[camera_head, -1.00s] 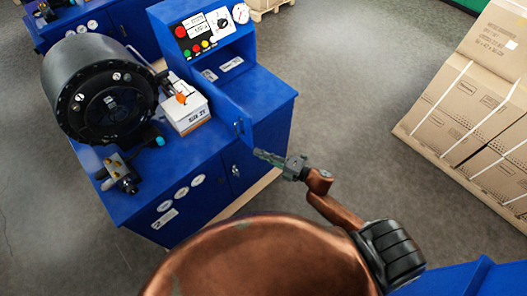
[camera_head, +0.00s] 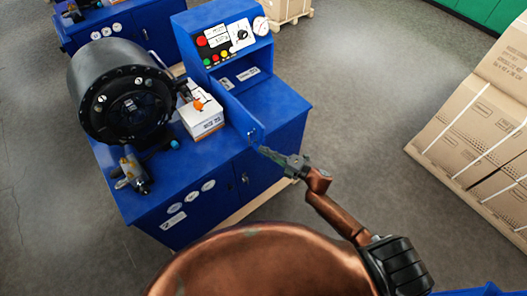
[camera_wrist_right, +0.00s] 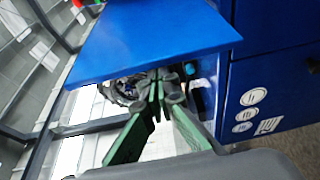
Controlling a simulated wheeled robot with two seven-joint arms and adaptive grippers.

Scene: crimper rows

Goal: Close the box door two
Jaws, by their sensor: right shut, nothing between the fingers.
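The box with the control panel (camera_head: 225,40) stands on the blue crimper bench, its front compartment open. Its blue door (camera_head: 240,117) stands open, sticking out from the left side of the opening towards me, with a small handle near its free end. My right gripper (camera_head: 263,151) is shut and empty, its tips close to the door's free end; I cannot tell whether they touch. In the right wrist view, a large blue panel, apparently the door (camera_wrist_right: 150,40), lies just beyond the shut green fingers (camera_wrist_right: 157,78). My left gripper is not in view.
A black crimper head (camera_head: 122,95), a white carton (camera_head: 203,120) and a small tool (camera_head: 131,170) stand on the bench left of the door. Stacked brown cartons (camera_head: 480,130) stand on a pallet at right. Grey floor is free between them.

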